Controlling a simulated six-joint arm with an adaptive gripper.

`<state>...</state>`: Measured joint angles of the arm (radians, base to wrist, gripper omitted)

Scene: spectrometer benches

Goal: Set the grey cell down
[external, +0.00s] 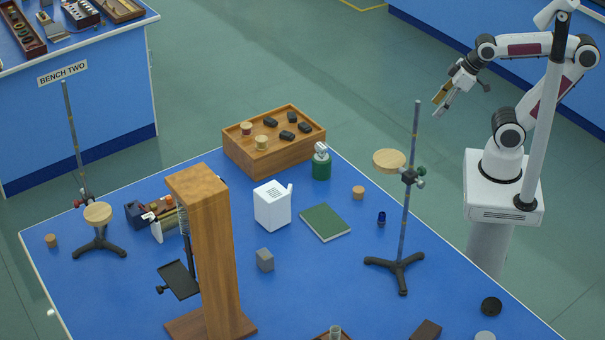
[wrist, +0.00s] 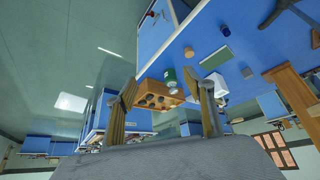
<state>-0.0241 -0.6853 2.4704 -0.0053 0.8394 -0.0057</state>
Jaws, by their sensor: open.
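A small grey block (external: 265,260), which I take to be the grey cell, sits on the blue bench top (external: 330,265), right of the tall wooden stand. What looks like the same block shows small in the wrist view (wrist: 247,73). My gripper (external: 438,107) is raised at the upper right, beyond the bench edge and far from the block. In the wrist view its two fingers (wrist: 165,90) are spread apart with nothing held between them.
A wooden post (external: 212,255), a ring stand (external: 403,235) and another stand (external: 72,150) rise from the bench.

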